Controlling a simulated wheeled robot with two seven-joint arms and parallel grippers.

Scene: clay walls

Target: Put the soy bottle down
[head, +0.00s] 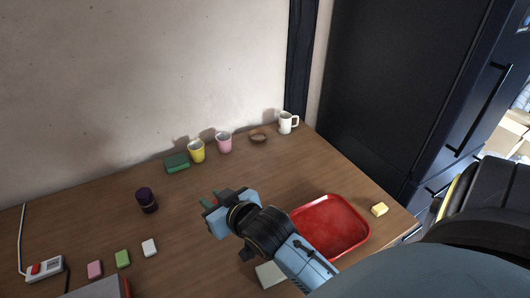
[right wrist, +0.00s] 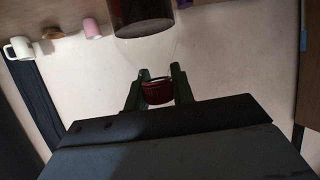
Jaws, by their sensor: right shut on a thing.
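The soy bottle (right wrist: 144,17) shows in the right wrist view, with dark brown contents, a clear upper part and a dark red cap. My right gripper (right wrist: 158,80) is shut on it at the cap end, one finger on each side. The bottle's dark end points away from the gripper towards the wooden table. In the head view my right gripper (head: 211,200) is over the middle of the table, left of the red tray; the bottle is mostly hidden there. I cannot tell whether its base touches the table. My left gripper is in neither view.
The red tray (head: 337,198) is empty. A dark purple jar (head: 147,200) stands left of the gripper. A green block (head: 177,162), yellow cup (head: 196,151), pink cup (head: 224,143), brown bowl (head: 258,138) and white mug (head: 286,123) line the wall. Bare wood (head: 185,240) lies around the gripper.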

